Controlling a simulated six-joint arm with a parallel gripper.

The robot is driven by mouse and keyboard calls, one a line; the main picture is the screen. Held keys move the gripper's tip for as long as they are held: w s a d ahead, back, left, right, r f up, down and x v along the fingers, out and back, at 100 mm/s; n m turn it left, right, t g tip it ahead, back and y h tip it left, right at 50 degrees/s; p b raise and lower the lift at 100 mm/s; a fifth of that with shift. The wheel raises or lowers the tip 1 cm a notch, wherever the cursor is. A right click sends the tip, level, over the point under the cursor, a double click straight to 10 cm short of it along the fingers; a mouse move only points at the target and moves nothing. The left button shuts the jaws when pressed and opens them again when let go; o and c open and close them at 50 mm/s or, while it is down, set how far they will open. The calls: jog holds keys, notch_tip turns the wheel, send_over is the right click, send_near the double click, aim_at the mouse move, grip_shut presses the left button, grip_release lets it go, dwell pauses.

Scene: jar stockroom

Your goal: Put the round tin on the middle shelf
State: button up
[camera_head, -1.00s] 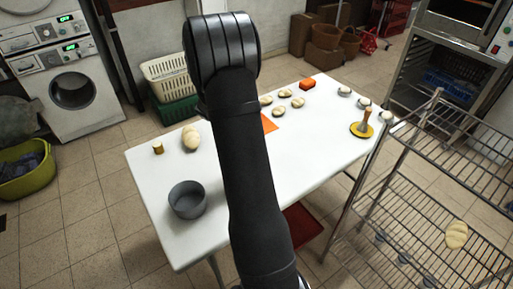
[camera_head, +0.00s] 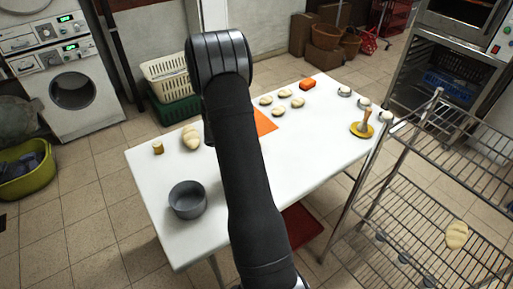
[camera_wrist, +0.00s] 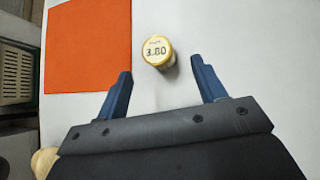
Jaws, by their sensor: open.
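A grey, round, open tin (camera_head: 187,199) stands upright on the white table's near left part in the head view. The wire rack at right shows an upper shelf (camera_head: 470,135) and a lower shelf (camera_head: 400,215); I cannot tell which is the middle one. My gripper (camera_wrist: 161,68) is open and empty in the wrist view; in the head view my arm hides it. A small round container (camera_wrist: 158,50) with a gold top reading "3.80" lies between and just beyond the fingertips, apart from both. It is hidden in the head view.
An orange sheet (camera_head: 264,122) lies on the table (camera_head: 290,150). A loaf (camera_head: 191,139) and a small gold-coloured container (camera_head: 158,147) are at the left. Several dough pieces, an orange block (camera_head: 307,84) and a yellow-based tool (camera_head: 361,129) lie further right. Another loaf (camera_head: 457,234) is on the lower shelf.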

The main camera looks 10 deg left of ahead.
jog(key=shift+x, duration=3.45)
jog(key=shift+w+r, duration=0.1)
jog(key=shift+r, duration=0.05)
jog(key=shift+c, duration=0.4)
jog(key=c, duration=1.1)
jog(key=shift+o, duration=0.2)
notch_tip(320, 180, up, 5)
jog(key=shift+f, duration=0.2)
jog(key=s+d+r, duration=0.3)
jog(key=d+r, duration=0.3)
jog(key=d, duration=0.5)
jog(key=shift+s+r, duration=0.2)
jog(key=shift+s, duration=0.1)
